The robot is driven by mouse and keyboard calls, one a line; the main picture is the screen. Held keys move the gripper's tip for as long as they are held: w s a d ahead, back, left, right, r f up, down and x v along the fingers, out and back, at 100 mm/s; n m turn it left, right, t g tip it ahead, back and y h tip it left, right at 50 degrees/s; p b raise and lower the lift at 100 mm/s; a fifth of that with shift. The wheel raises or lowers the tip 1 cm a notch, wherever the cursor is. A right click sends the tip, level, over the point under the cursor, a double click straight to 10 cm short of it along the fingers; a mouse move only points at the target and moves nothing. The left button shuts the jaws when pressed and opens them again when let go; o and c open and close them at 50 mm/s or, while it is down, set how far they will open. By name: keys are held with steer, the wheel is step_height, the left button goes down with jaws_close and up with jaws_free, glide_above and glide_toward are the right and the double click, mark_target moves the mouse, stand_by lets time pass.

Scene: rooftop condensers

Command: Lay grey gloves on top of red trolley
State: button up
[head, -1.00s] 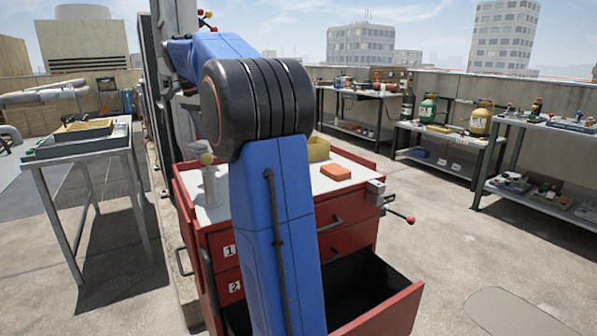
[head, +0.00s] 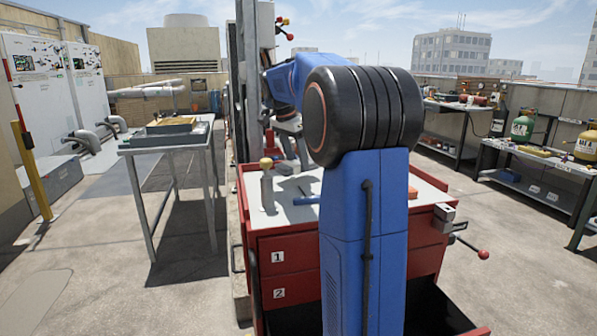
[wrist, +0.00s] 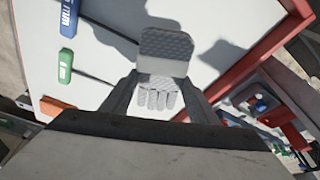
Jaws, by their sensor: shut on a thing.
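The red trolley (head: 290,252) stands in front of me, with a white top and drawers marked 1 and 2. In the wrist view its white top (wrist: 95,50) lies under my gripper (wrist: 163,100). My gripper is shut on the grey gloves (wrist: 165,58), which have a textured cuff and short pale fingers. A shadow falls on the top to the right of the gloves, apart from them, so they look held above it. In the head view my arm covers much of the trolley top, and I cannot make out the gloves clearly there.
A lower drawer (head: 440,305) stands open. A grey table (head: 168,145) is at left; benches with gas cylinders (head: 522,126) are at right.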

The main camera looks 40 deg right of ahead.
mark_target(294, 163)
steer(key=shift+f, duration=1.85)
steer(key=shift+f, duration=0.15)
steer(key=o, duration=1.1)
steer(key=shift+c, duration=0.2)
steer(key=v, duration=1.2)
steer(key=shift+a, duration=0.1)
steer(key=shift+s, duration=0.1)
